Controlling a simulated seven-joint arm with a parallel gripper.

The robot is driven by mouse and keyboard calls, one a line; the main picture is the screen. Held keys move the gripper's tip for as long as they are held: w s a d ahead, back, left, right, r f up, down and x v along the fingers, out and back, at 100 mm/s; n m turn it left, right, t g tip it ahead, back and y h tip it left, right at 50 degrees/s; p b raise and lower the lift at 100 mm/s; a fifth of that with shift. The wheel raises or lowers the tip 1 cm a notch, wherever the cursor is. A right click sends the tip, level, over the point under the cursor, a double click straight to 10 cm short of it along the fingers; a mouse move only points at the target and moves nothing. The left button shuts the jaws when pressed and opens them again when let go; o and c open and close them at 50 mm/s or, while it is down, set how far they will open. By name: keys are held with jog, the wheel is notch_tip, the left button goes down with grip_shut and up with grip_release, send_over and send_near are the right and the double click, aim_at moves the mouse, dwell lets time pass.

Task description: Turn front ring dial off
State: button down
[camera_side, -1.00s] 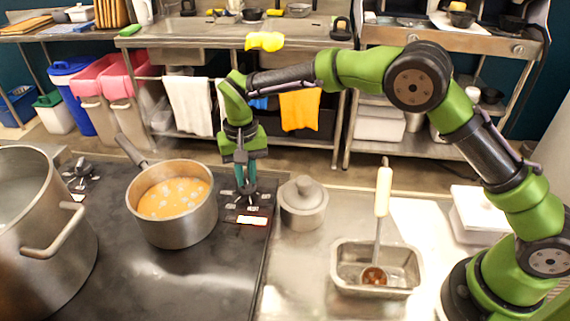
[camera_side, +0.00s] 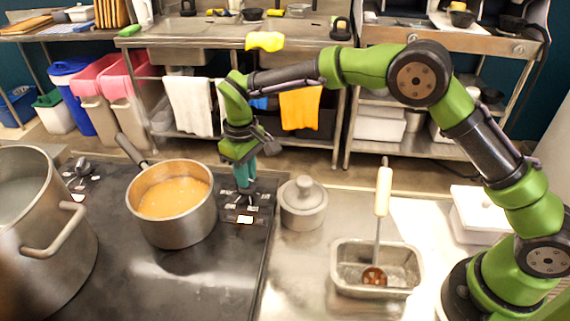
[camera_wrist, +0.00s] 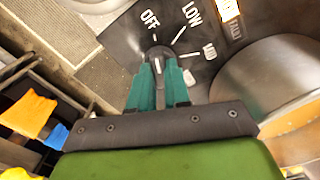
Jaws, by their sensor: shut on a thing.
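My gripper (camera_side: 246,190) points down at the right edge of the cooktop. It also shows in the wrist view (camera_wrist: 158,85), with its two teal fingers shut on the dark front ring dial (camera_wrist: 157,56). The dial's white mark points up the picture, roughly toward the OFF tick. LOW and another label, not clearly readable, lie to the right of OFF on the dark panel (camera_wrist: 215,75). In the side view the fingers hide most of the dial.
A saucepan (camera_side: 170,230) of orange-brown food stands left of my gripper, with a large pot (camera_side: 50,260) further left. A lidded grey pot (camera_side: 303,207) stands close on the right. A metal tray (camera_side: 350,283) with a ladle (camera_side: 382,195) is further right.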

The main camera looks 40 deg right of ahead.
jog(key=shift+r, duration=0.1)
dwell(0.5)
jog(key=c, duration=1.1)
grip_release()
notch_tip(320, 180, up, 17)
jog(key=shift+f, duration=0.1)
jog(key=s+d+m+t, duration=0.2)
jog(key=s+d, duration=0.4)
jog(key=s, duration=0.2)
jog(key=s+d+m+t+y, duration=0.1)
jog(key=s+d+m+t, duration=0.1)
jog(key=s+d, duration=0.4)
jog(key=s+d+m+t+y, duration=0.1)
jog(key=s+d+m+t, duration=0.2)
jog(key=s, duration=0.9)
jog(key=shift+s+d+f+m, duration=0.15)
jog(key=shift+d+m, duration=0.2)
jog(key=shift+d, duration=0.4)
jog(key=shift+s+d+f+m, duration=0.1)
jog(key=shift+d+m, duration=0.25)
jog(key=shift+d, duration=0.35)
